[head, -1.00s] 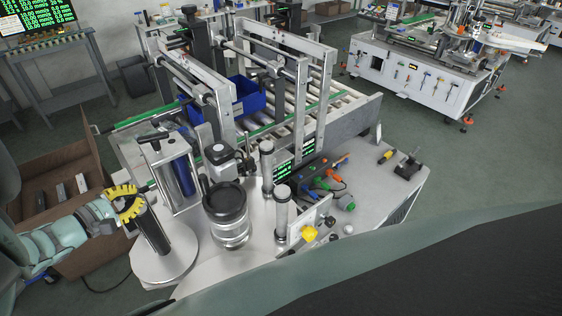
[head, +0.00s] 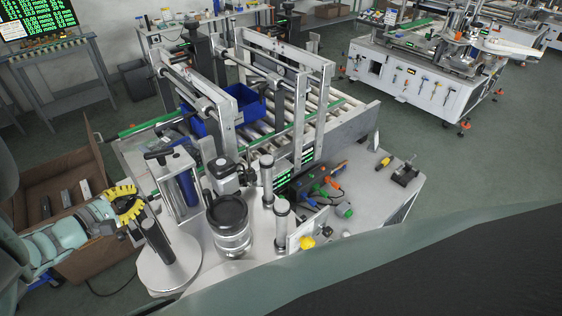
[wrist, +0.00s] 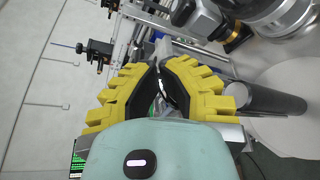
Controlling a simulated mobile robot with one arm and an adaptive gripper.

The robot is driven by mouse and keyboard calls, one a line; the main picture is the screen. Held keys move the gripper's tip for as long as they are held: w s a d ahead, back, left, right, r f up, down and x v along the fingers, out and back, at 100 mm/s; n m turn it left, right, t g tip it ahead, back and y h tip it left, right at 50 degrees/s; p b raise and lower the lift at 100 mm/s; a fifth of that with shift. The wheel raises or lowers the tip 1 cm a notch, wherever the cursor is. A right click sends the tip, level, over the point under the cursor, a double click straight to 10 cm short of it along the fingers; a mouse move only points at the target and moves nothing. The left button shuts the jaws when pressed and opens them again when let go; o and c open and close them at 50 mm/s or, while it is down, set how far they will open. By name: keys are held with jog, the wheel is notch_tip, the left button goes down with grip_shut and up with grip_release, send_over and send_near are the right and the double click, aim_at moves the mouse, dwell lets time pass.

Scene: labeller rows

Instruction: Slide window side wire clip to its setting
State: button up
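My gripper (head: 136,204) shows at the left of the head view, its yellow ribbed fingers beside the labelling machine, near the dark upright post (head: 157,238). In the wrist view my gripper (wrist: 163,66) has its fingertips drawn close together. A pale grey piece shows between and beyond the tips; I cannot tell whether they touch it. Dark clamp blocks with a thin blue-tipped rod (wrist: 82,48) stand beyond the fingers at upper left. I cannot tell which small part is the window side wire clip.
A round jar-like unit (head: 230,226) and clear cylinders (head: 283,222) stand on the machine table. A cardboard box (head: 62,190) is at left. Open floor lies at the right.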

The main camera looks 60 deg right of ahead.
jog(key=o, duration=0.5)
jog(key=shift+w+a, duration=0.1)
jog(key=shift+o, duration=0.2)
jog(key=v, duration=1.2)
jog(key=shift+r, duration=0.1)
